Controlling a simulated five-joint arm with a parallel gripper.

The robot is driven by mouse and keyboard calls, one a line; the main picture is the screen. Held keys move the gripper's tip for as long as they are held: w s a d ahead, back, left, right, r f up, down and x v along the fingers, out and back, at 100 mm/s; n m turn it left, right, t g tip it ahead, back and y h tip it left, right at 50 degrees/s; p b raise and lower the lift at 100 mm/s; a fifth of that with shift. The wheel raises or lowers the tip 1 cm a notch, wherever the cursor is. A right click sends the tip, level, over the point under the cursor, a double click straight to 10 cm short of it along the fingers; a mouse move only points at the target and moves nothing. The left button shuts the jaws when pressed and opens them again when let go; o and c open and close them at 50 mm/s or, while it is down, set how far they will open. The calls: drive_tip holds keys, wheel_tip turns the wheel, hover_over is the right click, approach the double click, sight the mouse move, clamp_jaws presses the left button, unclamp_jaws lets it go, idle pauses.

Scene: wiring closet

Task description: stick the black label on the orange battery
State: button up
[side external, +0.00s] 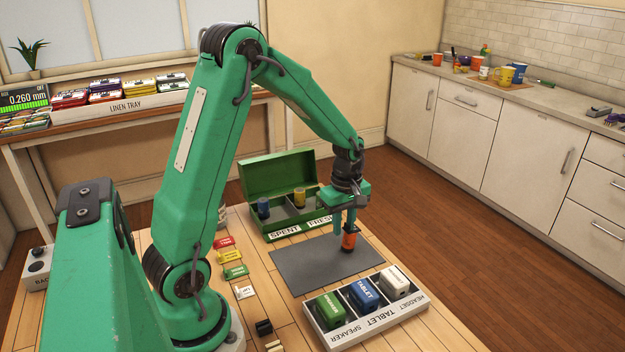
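The orange battery (349,241) is at the grey mat's back right part, roughly upright with a slight tilt. It has dark areas near its top and bottom; I cannot tell whether one is a label. My gripper (345,225) points down at the battery, its fingers at the battery's upper part and apparently closed on it. I cannot tell whether the battery touches the mat. I cannot clearly make out the black label. A small black object (264,327) lies on the table at the front left, too small to identify.
The grey mat (315,275) is otherwise bare. Red (224,243), yellow (232,256), green (235,271) and white (244,291) tags lie left of it. An open green box (265,180) holding batteries stands behind. A white tray (385,325) with chargers-like blocks is in front.

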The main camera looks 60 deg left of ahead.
wheel_tip(320, 180, up, 10)
hover_over(299, 266)
drive_tip(key=f, duration=1.4)
drive_tip(key=shift+s, duration=0.3)
drive_tip(key=shift+w+f, duration=0.25)
drive_tip(key=shift+f, duration=0.6)
drive_tip(key=shift+d, duration=0.1)
drive_tip(key=shift+w+d+r+m, duration=0.15)
drive_tip(key=shift+w+r+m, duration=0.1)
drive_tip(key=shift+r+m, duration=0.3)
drive_tip(key=s+d+r+m+t, duration=0.2)
drive_tip(key=d+r+m, duration=0.3)
drive_tip(key=r+m, duration=0.3)
drive_tip(key=s+d+r+m+t, duration=0.2)
drive_tip(key=d+r+m, duration=0.4)
drive_tip(key=r, duration=0.8)
drive_tip(key=m+t, duration=0.1)
drive_tip(key=m, duration=0.2)
drive_tip(key=shift+s+d+r+t, duration=0.2)
drive_tip(key=shift+d+r+t, duration=0.1)
